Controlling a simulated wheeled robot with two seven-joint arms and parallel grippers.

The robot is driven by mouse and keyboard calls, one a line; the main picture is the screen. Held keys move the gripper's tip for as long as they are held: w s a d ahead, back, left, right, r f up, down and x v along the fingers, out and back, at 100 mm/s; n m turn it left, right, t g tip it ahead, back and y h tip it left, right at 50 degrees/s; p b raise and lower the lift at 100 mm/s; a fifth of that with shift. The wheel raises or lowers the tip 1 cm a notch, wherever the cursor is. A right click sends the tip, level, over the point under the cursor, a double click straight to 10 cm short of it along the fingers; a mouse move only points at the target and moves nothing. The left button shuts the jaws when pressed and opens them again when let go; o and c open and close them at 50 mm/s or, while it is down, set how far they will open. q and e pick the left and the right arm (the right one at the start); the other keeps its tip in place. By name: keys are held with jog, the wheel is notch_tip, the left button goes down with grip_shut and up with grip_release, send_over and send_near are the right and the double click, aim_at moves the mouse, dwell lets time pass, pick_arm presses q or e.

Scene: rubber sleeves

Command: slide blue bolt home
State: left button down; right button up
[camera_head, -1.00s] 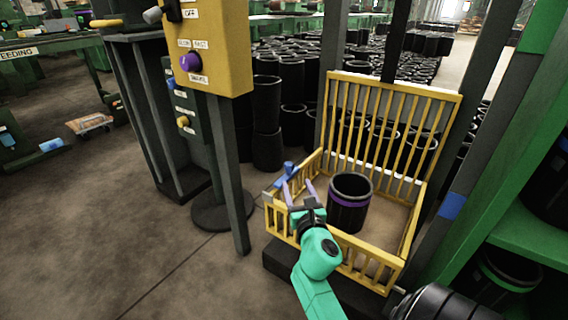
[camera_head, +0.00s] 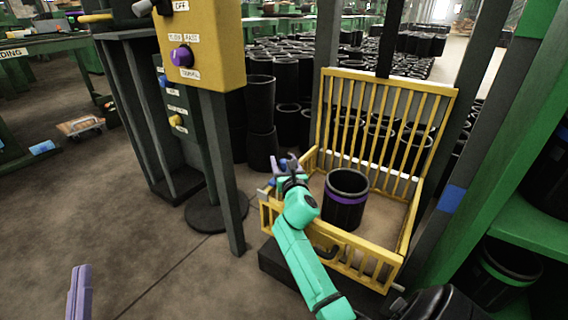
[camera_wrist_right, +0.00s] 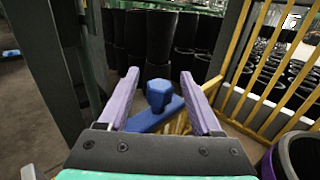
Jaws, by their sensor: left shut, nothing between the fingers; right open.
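The blue bolt (camera_wrist_right: 157,108) has an upright knob on a flat bar at the left side of the yellow cage. In the right wrist view its knob appears between my purple fingers, apart from both; whether it is at fingertip depth I cannot tell. In the head view the bolt (camera_head: 263,193) is mostly hidden by my right gripper (camera_head: 287,161), which is open above the cage's left corner. It also shows in the right wrist view (camera_wrist_right: 158,75). My left gripper (camera_head: 78,292) shows only its purple finger tips at the bottom left, shut and empty, far from the bolt.
The yellow cage (camera_head: 407,240) holds a black sleeve with a purple band (camera_head: 345,200). A yellow control box (camera_head: 205,45) on a dark post stands left of the cage. Stacked black sleeves (camera_head: 262,120) stand behind. A green shelf (camera_head: 520,225) is on the right.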

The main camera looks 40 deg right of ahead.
grip_shut()
dwell(1.5)
